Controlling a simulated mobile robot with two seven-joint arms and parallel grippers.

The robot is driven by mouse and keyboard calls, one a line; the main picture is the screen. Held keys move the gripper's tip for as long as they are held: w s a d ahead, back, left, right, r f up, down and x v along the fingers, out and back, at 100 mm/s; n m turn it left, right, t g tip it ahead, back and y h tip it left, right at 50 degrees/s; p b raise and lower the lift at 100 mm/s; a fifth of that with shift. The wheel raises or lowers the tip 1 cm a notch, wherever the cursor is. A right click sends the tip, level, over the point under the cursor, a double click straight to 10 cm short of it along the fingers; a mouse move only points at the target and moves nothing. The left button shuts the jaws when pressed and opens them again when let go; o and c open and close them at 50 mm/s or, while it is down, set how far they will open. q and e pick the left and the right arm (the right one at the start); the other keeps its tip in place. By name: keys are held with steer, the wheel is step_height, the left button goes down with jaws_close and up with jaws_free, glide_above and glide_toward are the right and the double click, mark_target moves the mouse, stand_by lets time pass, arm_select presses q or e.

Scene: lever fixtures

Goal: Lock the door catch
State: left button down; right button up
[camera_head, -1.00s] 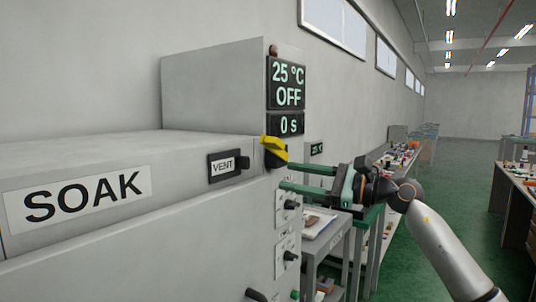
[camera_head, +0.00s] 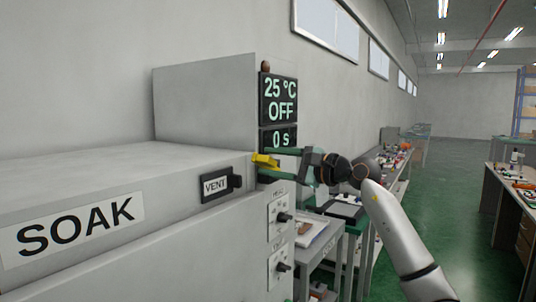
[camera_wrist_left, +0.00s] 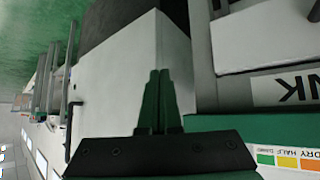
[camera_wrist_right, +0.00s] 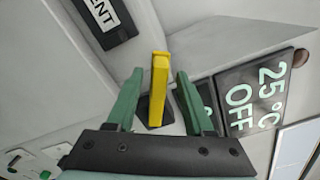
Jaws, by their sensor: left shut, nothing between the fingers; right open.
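The door catch is a yellow lever (camera_head: 265,160) on the front corner of the grey SOAK chamber, just below the display. In the right wrist view the yellow lever (camera_wrist_right: 158,88) stands between the two green fingers, with a gap on each side. My right gripper (camera_head: 272,164) is open around the lever, one finger above it and one below in the head view. It also shows in the right wrist view (camera_wrist_right: 157,85). My left gripper (camera_wrist_left: 160,75) is shut and empty in the left wrist view, apart from the lever; it is not in the head view.
The display (camera_head: 279,100) reads 25 °C, OFF, 0 s. Knobs (camera_head: 282,217) sit below on the chamber front. A bench with papers (camera_head: 315,230) stands to the right; green floor (camera_head: 440,200) is open beyond.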

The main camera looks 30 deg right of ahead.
steer(key=shift+w+a, duration=0.3)
steer(key=shift+w, duration=0.3)
jaws_close()
stand_by(1.1)
